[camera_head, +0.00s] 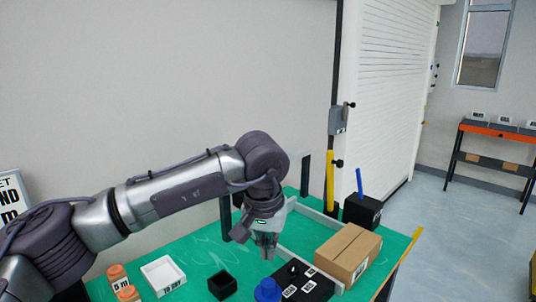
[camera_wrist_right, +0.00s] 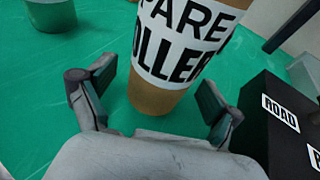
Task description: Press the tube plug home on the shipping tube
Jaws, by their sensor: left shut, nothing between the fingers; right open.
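The brown shipping tube (camera_wrist_right: 155,100), with a white label reading "PARE" and "OLLE", stands on the green surface in the right wrist view. Its top end is out of that frame. My right gripper (camera_wrist_right: 157,85) is open with its fingers on either side of the tube. My left gripper (camera_head: 266,254) is shut and empty, pointing down over the table in the head view. A blue rounded piece (camera_head: 267,290) shows at the lower edge of the head view; I cannot tell whether it is the tube plug. I cannot make out the tube in the head view.
The green table (camera_head: 205,258) holds a white tray (camera_head: 162,274), a black open box (camera_head: 222,284), orange containers (camera_head: 118,276), a black labelled block (camera_head: 303,283) and a cardboard box (camera_head: 347,254). In the wrist view a black labelled box (camera_wrist_right: 280,125) stands right of the tube.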

